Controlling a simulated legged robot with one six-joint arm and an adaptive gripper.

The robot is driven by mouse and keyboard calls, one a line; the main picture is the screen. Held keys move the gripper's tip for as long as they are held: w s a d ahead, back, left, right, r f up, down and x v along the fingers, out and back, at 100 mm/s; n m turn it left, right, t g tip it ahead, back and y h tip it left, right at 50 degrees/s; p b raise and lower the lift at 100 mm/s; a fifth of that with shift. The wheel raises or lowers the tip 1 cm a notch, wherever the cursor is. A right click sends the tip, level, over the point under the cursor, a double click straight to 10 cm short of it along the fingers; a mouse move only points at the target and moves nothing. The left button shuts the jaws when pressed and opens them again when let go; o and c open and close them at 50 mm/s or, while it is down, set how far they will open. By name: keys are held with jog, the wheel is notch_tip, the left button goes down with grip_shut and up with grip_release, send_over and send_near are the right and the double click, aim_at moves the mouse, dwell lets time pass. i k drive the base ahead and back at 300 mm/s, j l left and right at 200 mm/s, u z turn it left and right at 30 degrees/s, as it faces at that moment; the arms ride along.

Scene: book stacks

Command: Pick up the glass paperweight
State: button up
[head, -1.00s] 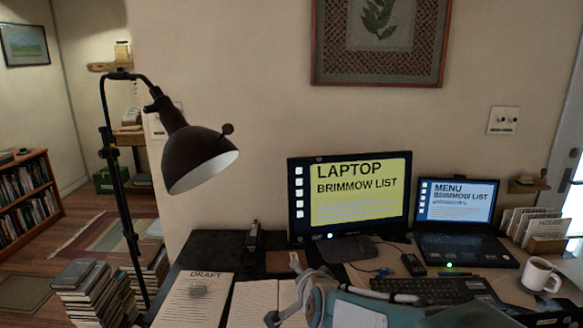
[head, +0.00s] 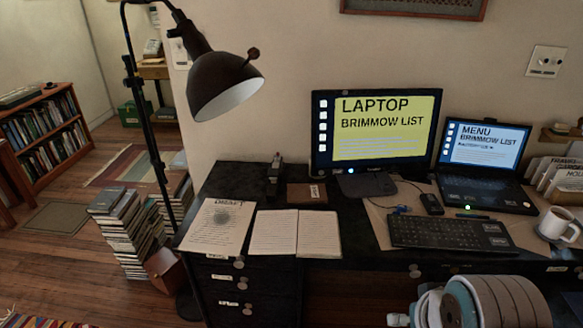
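A small grey, see-through round shape, which looks like the glass paperweight (head: 221,217), sits on the sheet headed DRAFT (head: 208,238) at the left end of the dark desk. Its outline is faint against the print. Part of my arm shows at the bottom right, in front of the desk's front edge and well to the right of the paperweight. The fingers of my gripper do not show, so whether it is open or shut is hidden.
An open notebook (head: 273,233) lies right of the sheet. A black lamp (head: 222,85) hangs above the desk's left end. A monitor (head: 375,128), laptop (head: 487,150), keyboard (head: 440,233) and white mug (head: 558,226) fill the right side. Book stacks (head: 128,232) stand on the floor left.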

aim_at(221, 216)
jog(key=i+j+z, duration=0.1)
jog(key=j, duration=0.45)
jog(key=i+j+z, duration=0.1)
jog(key=i+j, duration=0.15)
jog(key=j, duration=0.25)
jog(key=i+j+z, duration=0.1)
jog(key=j, duration=0.45)
jog(key=i+j+z, duration=0.1)
jog(key=j, duration=0.5)
jog(key=i+j+z, duration=0.1)
jog(key=j, duration=0.45)
jog(key=i+j+z, duration=0.1)
jog(key=j, duration=0.5)
